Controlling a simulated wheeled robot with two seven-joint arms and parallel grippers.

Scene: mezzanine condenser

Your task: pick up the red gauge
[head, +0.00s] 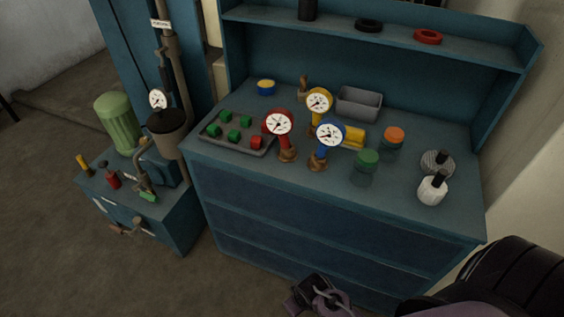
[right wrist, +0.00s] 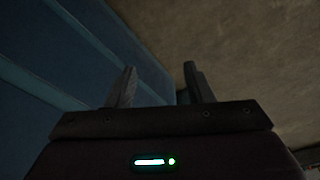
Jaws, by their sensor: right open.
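The red gauge (head: 279,124) has a round white dial and a brass foot. It stands upright on the blue workbench top (head: 222,165), just right of the grey tray and left of the blue gauge (head: 329,134). A yellow gauge (head: 319,101) stands behind them. My right gripper (head: 312,292) is low in front of the bench, at the bottom of the head view, well apart from the red gauge. In the right wrist view its two fingers (right wrist: 160,80) are spread with nothing between them. My left gripper is not in view.
A tray (head: 240,149) of green and red blocks lies left of the gauges. Jars (head: 366,163), a grey bin (head: 358,103) and a white bottle (head: 432,188) share the bench. A shelf (head: 380,36) overhangs the back. Pipework and a green tank (head: 117,123) stand at left.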

